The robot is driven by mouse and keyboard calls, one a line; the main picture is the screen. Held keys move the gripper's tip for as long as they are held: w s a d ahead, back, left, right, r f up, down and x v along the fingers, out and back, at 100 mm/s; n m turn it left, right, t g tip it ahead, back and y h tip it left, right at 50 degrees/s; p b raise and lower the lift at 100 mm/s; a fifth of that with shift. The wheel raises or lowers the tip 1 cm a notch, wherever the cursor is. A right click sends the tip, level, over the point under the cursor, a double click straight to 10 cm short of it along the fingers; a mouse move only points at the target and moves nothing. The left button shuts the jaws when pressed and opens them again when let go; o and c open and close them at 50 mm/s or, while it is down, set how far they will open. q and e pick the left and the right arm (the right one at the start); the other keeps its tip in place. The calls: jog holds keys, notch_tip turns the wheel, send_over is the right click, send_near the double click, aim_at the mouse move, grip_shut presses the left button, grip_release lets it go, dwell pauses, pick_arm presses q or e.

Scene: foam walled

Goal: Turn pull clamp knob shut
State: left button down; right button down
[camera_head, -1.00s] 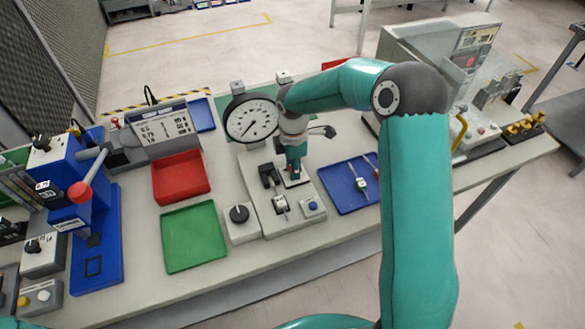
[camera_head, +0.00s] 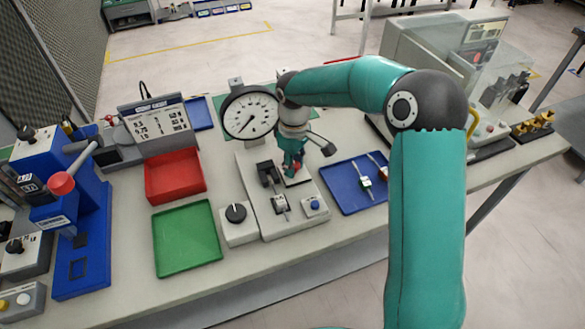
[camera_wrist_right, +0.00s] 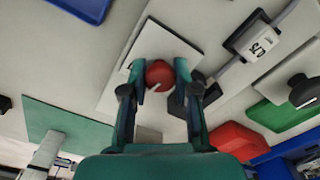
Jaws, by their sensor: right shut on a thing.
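The red clamp knob (camera_wrist_right: 160,73) sits on a pale plate in the right wrist view, with a light line across it. My right gripper (camera_wrist_right: 160,80) has one finger on each side of the knob and is shut on it. In the head view my right gripper (camera_head: 294,165) points down at the test fixture (camera_head: 262,222), and only a little red of the knob shows beside the fingers. My left gripper is not in view.
A round dial gauge (camera_head: 250,114) stands behind the fixture. A black knob box (camera_head: 237,213) is at its left. A blue tray (camera_head: 345,194) lies to the right, green (camera_head: 186,238) and red (camera_head: 176,176) trays to the left. A blue press (camera_head: 62,200) stands far left.

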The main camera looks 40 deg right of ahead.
jog(key=m+b, duration=0.1)
jog(key=m, duration=0.2)
jog(key=shift+w+r+m, duration=0.1)
jog(key=shift+w+m, duration=0.05)
jog(key=shift+m, duration=0.25)
jog(key=shift+d+m+b, duration=0.1)
jog(key=shift+m+b, duration=0.5)
jog(key=shift+m, duration=1.1)
jog(key=shift+r, duration=0.1)
jog(key=c, duration=1)
grip_release()
jog(key=shift+o, duration=0.7)
notch_tip(320, 180, up, 12)
jog(key=shift+f, duration=0.2)
